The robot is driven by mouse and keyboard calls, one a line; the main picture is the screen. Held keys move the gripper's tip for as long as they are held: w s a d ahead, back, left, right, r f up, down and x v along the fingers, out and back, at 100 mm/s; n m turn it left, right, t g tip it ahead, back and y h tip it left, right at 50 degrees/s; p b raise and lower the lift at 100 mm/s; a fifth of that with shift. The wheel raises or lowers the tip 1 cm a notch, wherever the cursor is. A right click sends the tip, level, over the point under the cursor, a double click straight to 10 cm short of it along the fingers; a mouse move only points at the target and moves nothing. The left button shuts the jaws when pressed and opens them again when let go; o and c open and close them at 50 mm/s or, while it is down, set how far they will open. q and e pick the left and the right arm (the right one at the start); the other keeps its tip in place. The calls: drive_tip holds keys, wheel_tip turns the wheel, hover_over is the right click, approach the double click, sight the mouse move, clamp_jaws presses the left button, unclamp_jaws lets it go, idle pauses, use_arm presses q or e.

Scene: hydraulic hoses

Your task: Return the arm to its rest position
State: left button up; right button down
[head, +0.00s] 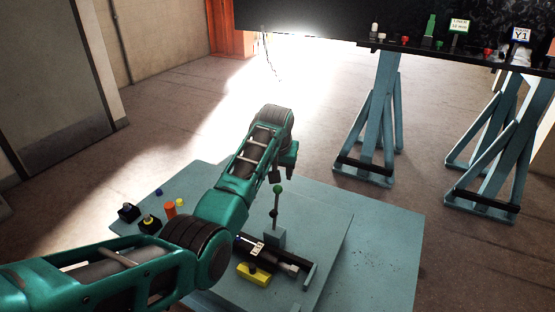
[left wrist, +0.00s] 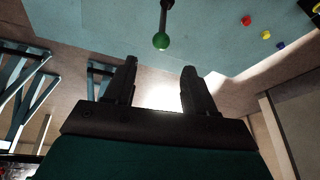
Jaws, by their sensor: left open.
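My left gripper (head: 275,177) hangs from the teal arm above the light blue worktable (head: 385,240). In the left wrist view its two dark fingers (left wrist: 156,78) are spread apart with nothing between them. A green ball (head: 278,188) tops a thin upright rod in the head view, just below the gripper. In the left wrist view the green ball (left wrist: 161,41) shows beyond the fingertips, apart from them. My right gripper is not in view.
A dark cylinder with a white label (head: 258,247) and a yellow block (head: 253,274) lie by the rod's base. An orange cylinder (head: 170,210) and small dark blocks (head: 128,212) stand at the table's left. A dark raised bench on blue trestles (head: 385,110) is behind. Open floor lies between.

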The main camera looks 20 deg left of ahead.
use_arm(q)
drive_tip(key=shift+v, duration=0.8)
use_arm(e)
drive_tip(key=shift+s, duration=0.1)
use_arm(q)
drive_tip(key=s+f+m+t+p, duration=0.2)
drive_tip(key=s+f+t, duration=0.1)
drive_tip(key=s+f, duration=1)
drive_tip(key=s+d+m+t+h+p, duration=0.1)
drive_tip(key=s+d+t+h+p, duration=0.1)
drive_tip(key=s, duration=1.8)
drive_tip(key=shift+d+r+m+t+h, duration=0.15)
drive_tip(key=shift+d+m+t+h, duration=0.25)
drive_tip(key=shift+d+t+h, duration=0.55)
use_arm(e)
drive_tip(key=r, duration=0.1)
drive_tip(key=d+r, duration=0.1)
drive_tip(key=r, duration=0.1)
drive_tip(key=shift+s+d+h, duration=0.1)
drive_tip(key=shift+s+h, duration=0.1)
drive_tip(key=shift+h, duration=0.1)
